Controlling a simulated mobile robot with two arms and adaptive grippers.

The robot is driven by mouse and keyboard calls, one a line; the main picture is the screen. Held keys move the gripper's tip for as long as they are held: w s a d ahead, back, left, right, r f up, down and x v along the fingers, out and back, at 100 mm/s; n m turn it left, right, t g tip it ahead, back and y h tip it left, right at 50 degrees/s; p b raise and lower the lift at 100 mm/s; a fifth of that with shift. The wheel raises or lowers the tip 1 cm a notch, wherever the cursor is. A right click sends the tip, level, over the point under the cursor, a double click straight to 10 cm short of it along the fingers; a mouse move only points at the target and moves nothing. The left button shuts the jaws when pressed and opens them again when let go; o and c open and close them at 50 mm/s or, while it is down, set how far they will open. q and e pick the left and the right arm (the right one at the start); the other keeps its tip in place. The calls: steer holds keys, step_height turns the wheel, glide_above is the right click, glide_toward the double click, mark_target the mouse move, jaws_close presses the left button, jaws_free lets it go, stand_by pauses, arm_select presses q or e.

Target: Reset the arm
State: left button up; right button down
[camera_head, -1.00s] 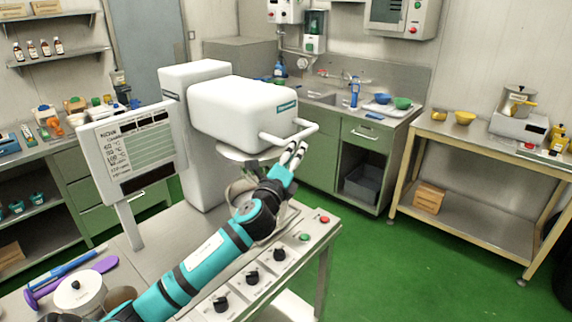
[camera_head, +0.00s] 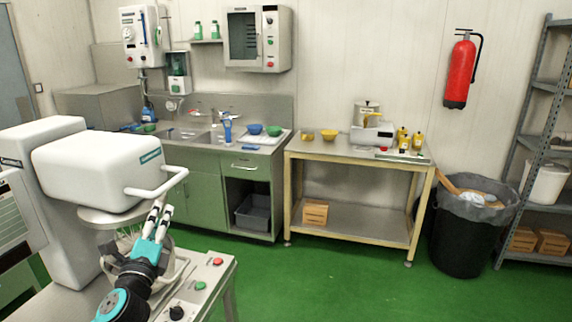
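My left gripper (camera_head: 157,221) is at the lower left, at the end of a teal and black arm. Its two pale fingers point up, just in front of the white mixer machine (camera_head: 95,165) and below its white handle bar (camera_head: 160,186). The fingers look close together, but at this angle I cannot tell whether they are open or shut. No object shows between them. I cannot tell whether they touch the handle. The metal bowl area under the machine head is partly hidden behind the arm. My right gripper is not in view.
A control panel with a red button (camera_head: 217,261) lies beside my arm. A green sink cabinet (camera_head: 200,195), a steel-topped table (camera_head: 350,149), a black bin (camera_head: 462,240) and a grey shelf rack (camera_head: 545,140) line the wall. The green floor (camera_head: 340,285) is clear.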

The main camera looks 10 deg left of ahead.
arm_select(q)
steer(key=s+d+f+n+g, duration=0.35)
steer(key=s+f+n, duration=0.25)
steer(key=f, duration=0.4)
steer(key=s+d+f+n+g, duration=0.3)
steer(key=s+f+n+g, duration=0.25)
steer(key=f, duration=0.45)
steer(key=s+d+f+n+g+h, duration=0.35)
steer(key=s+d+f, duration=0.2)
steer(key=s, duration=0.45)
steer(key=s+d+f+n+g+h, duration=0.2)
steer(key=s+d+f+n+g, duration=0.2)
steer(key=s+d, duration=0.45)
steer(key=s+a+f+g+b, duration=0.1)
steer(key=s+f+b, duration=0.15)
steer(key=f, duration=1.45)
steer(key=s+f+b, duration=0.1)
steer(key=f+b, duration=0.2)
steer(key=f, duration=1.3)
steer(key=s+a+f+g+b, duration=0.1)
steer(key=s+a+f+b, duration=0.2)
steer(key=s+f, duration=1.3)
step_height(320, 180, down, 3)
steer(key=shift+f+b, duration=0.1)
steer(key=shift+b, duration=0.6)
